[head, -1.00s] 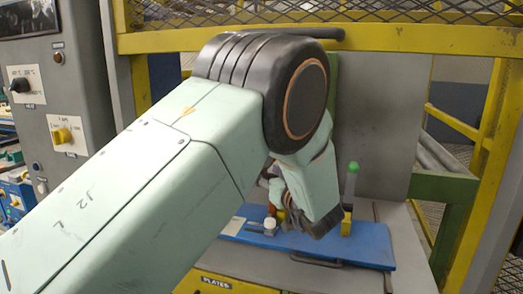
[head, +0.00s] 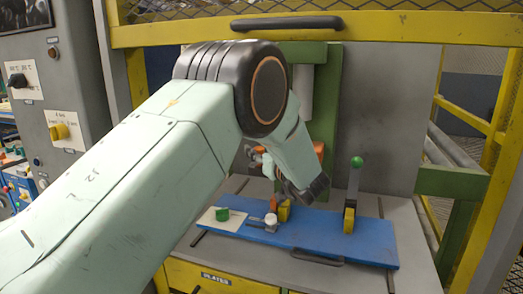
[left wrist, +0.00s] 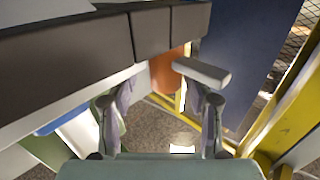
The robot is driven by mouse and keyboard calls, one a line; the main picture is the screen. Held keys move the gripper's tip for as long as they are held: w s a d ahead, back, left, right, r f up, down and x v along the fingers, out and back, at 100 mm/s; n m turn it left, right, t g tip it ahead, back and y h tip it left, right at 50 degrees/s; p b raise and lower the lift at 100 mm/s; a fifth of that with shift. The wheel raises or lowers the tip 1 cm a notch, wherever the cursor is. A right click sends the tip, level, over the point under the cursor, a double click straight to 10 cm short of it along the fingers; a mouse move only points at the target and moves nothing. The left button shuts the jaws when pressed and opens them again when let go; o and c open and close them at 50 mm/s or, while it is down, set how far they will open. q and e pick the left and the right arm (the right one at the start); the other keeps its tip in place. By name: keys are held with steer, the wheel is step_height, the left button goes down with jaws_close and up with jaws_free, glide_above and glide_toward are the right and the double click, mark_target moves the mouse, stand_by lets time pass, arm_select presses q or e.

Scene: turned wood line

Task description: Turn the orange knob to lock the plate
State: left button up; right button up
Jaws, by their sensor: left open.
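A blue plate (head: 372,238) lies on the grey bench. It carries a clamp with a green-balled lever (head: 355,180), a yellow block (head: 284,212) beside a small orange-red part (head: 274,205), and a pale bolt-like piece (head: 270,220). A larger orange part (head: 318,150) shows behind my left arm, mostly hidden. My left gripper (head: 260,160) is partly hidden behind its own forearm, above the plate. My right gripper is out of view.
A green frame (head: 328,95) and grey panel stand behind. A yellow rail (head: 400,30) crosses above. A control cabinet (head: 60,90) with a yellow switch stands left.

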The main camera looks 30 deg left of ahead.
arm_select(q)
steer(key=shift+s+a, duration=0.15)
steer(key=shift+a, duration=0.3)
steer(key=shift+s+r, duration=0.2)
steer(key=shift+s, duration=0.05)
steer(key=shift+c, duration=0.4)
steer(key=shift+w+d+f, duration=0.15)
steer(key=shift+w+d, duration=0.1)
steer(key=shift+w, duration=0.15)
steer(key=c, duration=0.4)
steer(key=shift+s+a, duration=0.2)
steer(key=shift+a, duration=0.05)
steer(key=c, duration=0.5)
steer(key=shift+w+d, duration=0.1)
steer(key=shift+d, duration=0.05)
jaws_close()
